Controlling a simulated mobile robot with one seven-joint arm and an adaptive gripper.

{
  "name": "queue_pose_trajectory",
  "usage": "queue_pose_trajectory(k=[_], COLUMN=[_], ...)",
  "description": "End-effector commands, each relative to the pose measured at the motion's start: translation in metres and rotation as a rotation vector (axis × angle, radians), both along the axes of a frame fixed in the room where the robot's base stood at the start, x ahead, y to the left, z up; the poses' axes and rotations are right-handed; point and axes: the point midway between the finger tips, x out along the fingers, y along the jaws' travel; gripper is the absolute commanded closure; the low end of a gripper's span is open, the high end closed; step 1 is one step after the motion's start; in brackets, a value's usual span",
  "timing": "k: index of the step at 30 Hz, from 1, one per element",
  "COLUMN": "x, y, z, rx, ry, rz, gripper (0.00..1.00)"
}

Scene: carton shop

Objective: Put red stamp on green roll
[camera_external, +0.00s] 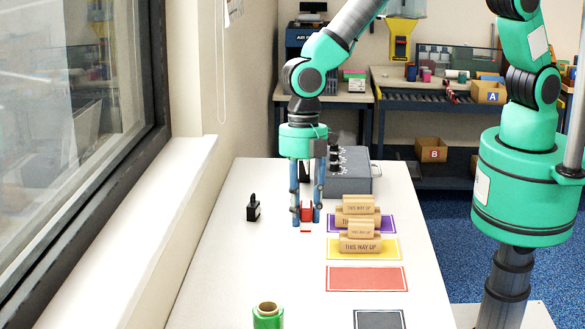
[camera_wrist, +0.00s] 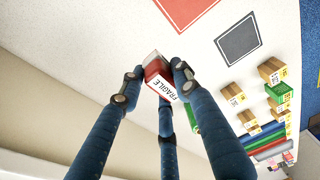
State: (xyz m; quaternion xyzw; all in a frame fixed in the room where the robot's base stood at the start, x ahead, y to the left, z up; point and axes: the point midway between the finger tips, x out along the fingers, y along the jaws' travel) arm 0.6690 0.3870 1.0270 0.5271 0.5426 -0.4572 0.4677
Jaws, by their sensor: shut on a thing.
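The red stamp (camera_external: 306,213) is between the fingers of my gripper (camera_external: 305,218), which is shut on it. In the wrist view the stamp (camera_wrist: 158,78) has a white FRAGILE label and sits between the fingertips (camera_wrist: 152,82). I cannot tell whether its underside touches the table. The green roll (camera_external: 267,318) stands upright at the front of the table, cut off by the lower picture edge, apart from the stamp and nearer the camera. In the wrist view, a green piece (camera_wrist: 194,118) that looks like the roll is mostly hidden behind a finger.
A black stamp (camera_external: 253,210) stands left of my gripper. Wooden THIS WAY UP blocks rest on the purple (camera_external: 386,224) and yellow (camera_external: 391,249) mats. The red mat (camera_external: 366,279) and dark grey mat (camera_external: 380,320) are bare. A grey box (camera_external: 350,178) stands behind. The table's left front is clear.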

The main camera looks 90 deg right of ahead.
Motion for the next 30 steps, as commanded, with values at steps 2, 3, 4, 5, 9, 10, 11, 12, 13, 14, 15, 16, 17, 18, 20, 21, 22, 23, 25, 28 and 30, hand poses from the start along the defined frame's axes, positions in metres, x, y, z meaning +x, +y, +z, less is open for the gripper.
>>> queue_pose_trajectory(k=[2, 3, 4, 5, 9, 10, 11, 12, 13, 14, 15, 16, 17, 18, 20, 21, 22, 23, 25, 28, 30], x=[-0.009, -0.013, -0.017, -0.021, -0.037, -0.04, -0.043, -0.047, -0.05, -0.052, -0.054, -0.056, -0.058, -0.06, -0.061, -0.061, -0.062, -0.062, -0.062, -0.061, -0.061], y=[0.03, 0.044, 0.054, 0.064, 0.105, 0.113, 0.119, 0.127, 0.133, 0.138, 0.143, 0.146, 0.149, 0.152, 0.155, 0.156, 0.156, 0.156, 0.156, 0.156, 0.156], z=[0.01, 0.014, 0.015, 0.016, 0.023, 0.024, 0.025, 0.026, 0.026, 0.026, 0.027, 0.027, 0.027, 0.027, 0.027, 0.027, 0.027, 0.026, 0.026, 0.026, 0.026], rx=[0.0, 0.0, 0.0, 0.0, 0.002, 0.002, 0.002, 0.003, 0.003, 0.003, 0.004, 0.004, 0.004, 0.004, 0.004, 0.004, 0.004, 0.004, 0.004, 0.005, 0.005], ry=[0.001, 0.0, 0.001, 0.001, 0.001, 0.001, 0.002, 0.001, 0.002, 0.002, 0.002, 0.002, 0.002, 0.002, 0.003, 0.002, 0.002, 0.002, 0.002, 0.002, 0.002], rz=[0.002, 0.001, -0.001, -0.002, -0.008, -0.01, -0.011, -0.013, -0.014, -0.015, -0.017, -0.018, -0.018, -0.019, -0.02, -0.021, -0.021, -0.021, -0.021, -0.021, -0.021], gripper=[0.95, 0.95, 0.95, 0.95, 0.95, 0.95, 0.95, 0.95, 0.95, 0.95, 0.95, 0.95, 0.95, 0.95, 0.95, 0.95, 0.95, 0.95, 0.95, 0.95, 0.95])
